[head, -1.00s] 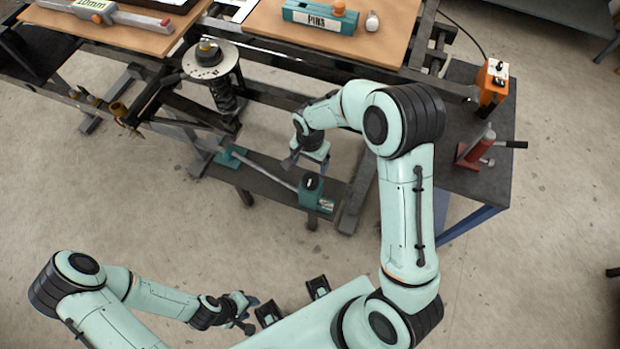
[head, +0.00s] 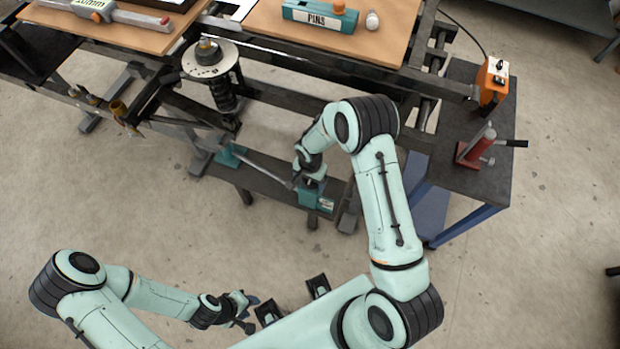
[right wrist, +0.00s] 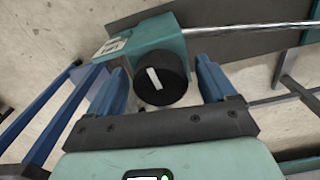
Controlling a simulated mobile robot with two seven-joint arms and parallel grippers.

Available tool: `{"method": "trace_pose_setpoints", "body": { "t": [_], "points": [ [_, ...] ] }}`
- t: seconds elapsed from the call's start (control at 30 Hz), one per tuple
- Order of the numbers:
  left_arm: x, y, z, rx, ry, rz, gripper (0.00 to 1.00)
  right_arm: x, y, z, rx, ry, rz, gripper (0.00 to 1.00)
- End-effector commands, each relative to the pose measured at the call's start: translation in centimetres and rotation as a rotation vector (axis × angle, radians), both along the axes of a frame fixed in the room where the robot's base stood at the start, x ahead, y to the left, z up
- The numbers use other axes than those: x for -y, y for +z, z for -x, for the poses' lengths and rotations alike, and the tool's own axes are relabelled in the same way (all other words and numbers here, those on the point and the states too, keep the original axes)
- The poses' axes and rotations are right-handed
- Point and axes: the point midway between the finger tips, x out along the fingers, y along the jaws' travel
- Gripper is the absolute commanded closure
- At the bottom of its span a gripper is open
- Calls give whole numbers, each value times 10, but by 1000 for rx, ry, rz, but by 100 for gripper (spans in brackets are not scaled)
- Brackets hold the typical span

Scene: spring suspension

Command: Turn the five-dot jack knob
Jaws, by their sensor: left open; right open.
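The teal jack box (head: 317,197) sits at the right end of the dark lower beam in the head view. The right wrist view shows the box (right wrist: 150,50) with a round black knob (right wrist: 163,85) bearing a white bar mark. A small pale label (right wrist: 110,46) is on the box; its dots are too small to read. My right gripper (right wrist: 160,72) is open, with a blue finger on each side of the knob in the picture. I cannot tell if the fingers reach around it. My left gripper (head: 243,314) is open and empty, low over the floor, far from the jack.
A metal rod (head: 268,167) runs left from the jack to another teal block (head: 230,155). The spring strut (head: 223,95) stands behind. A red hand jack (head: 477,147) and an orange box (head: 493,82) stand on the side table at right. The floor in front is clear.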

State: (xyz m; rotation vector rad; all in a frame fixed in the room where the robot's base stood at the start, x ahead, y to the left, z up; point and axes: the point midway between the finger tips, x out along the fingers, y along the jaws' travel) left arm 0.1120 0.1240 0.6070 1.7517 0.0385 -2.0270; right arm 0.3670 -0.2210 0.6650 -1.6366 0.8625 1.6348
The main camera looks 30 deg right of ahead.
Motion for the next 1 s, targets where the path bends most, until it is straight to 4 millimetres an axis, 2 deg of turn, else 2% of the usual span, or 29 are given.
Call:
{"method": "trace_pose_setpoints", "body": {
  "t": [0.1,0.13,0.27,0.3,0.67,1.0],
  "points": [
    [0,0,0,0,0,0,57,0,0,0,0,0,0,16],
    [0,0,0,0,0,0,57,0,0,0,0,0,0,22],
    [0,0,0,0,0,0,57,0,0,0,0,0,0,65],
    [0,0,0,0,0,0,57,0,0,0,0,0,0,69],
    [0,-5,3,-3,0,0,57,0,0,0,0,49,0,68],
    [0,-24,12,-13,0,0,57,0,-1,1,0,288,-1,68]
  ]
}}
